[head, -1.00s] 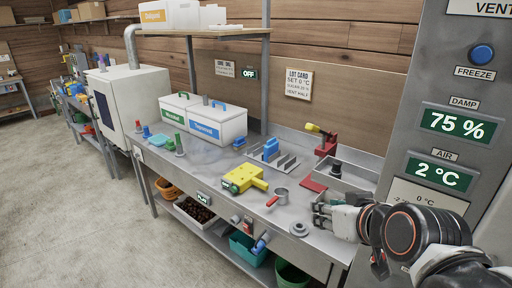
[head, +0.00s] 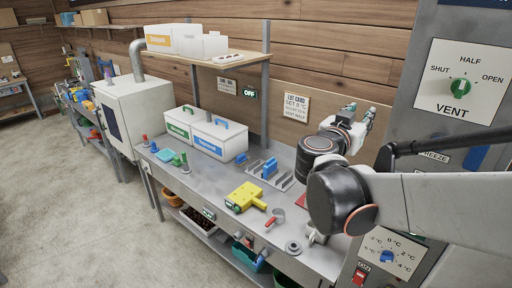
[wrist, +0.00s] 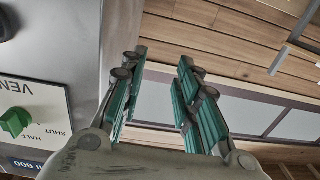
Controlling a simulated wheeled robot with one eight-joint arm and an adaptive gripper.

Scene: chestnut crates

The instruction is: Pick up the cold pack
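I cannot tell for sure which thing is the cold pack. A blue block (head: 270,169) stands in a slotted metal rack (head: 284,181) on the steel bench, and a smaller blue piece (head: 241,158) lies beside the right white box. Both are small in the head view. My gripper (head: 358,112) is raised above the right end of the bench, near the back wall, well apart from both. In the wrist view, its green-padded fingers (wrist: 162,62) are spread with nothing between them.
A yellow tool (head: 246,196) and red-handled cup (head: 275,217) lie in front of the rack. A grey panel with a green vent knob (head: 461,87) stands close at right. A shelf (head: 222,62) overhangs the back.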

